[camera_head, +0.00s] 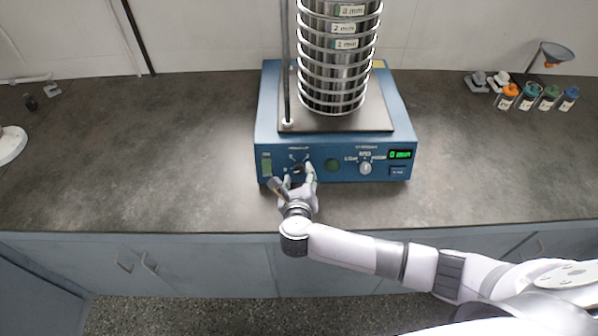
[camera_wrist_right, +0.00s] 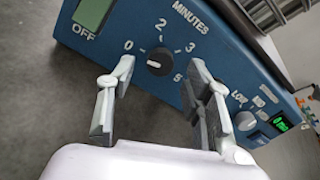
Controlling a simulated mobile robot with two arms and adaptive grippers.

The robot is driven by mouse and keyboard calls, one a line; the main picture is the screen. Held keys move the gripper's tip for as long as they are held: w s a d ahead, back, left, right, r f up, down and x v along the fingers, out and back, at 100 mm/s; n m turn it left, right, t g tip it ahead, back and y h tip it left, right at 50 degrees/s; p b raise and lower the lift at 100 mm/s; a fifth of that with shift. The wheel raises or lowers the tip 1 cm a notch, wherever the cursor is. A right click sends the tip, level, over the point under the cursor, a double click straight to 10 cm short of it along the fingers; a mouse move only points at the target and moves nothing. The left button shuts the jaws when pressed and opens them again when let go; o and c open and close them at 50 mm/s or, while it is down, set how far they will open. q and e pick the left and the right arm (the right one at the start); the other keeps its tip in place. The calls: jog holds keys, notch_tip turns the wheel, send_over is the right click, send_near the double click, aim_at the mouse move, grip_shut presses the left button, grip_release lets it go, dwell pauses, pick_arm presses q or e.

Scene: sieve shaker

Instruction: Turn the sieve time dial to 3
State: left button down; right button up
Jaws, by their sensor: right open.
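The time dial (camera_wrist_right: 160,62) is a black round knob with a white mark, under the word MINUTES on the blue front panel of the sieve shaker (camera_head: 335,160). Numbers 0, 2, 3 and what looks like 5 ring it. The mark lies on the knob's left side, roughly toward the 0 side; its exact setting is hard to tell. My right gripper (camera_wrist_right: 163,78) is open, its two fingers on either side of the dial and apart from it. In the head view my right gripper (camera_head: 295,180) partly covers the dial. My left gripper is not in view.
A second knob (camera_head: 365,168) and a lit green display (camera_head: 400,154) are right of the dial. A sieve stack (camera_head: 338,60) stands on the shaker. Small colored bottles (camera_head: 530,97) stand at right. The counter's left is mostly clear.

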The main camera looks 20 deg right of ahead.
aim_at(299, 169)
jog(key=shift+x, duration=1.25)
jog(key=shift+c, duration=0.2)
grip_shut()
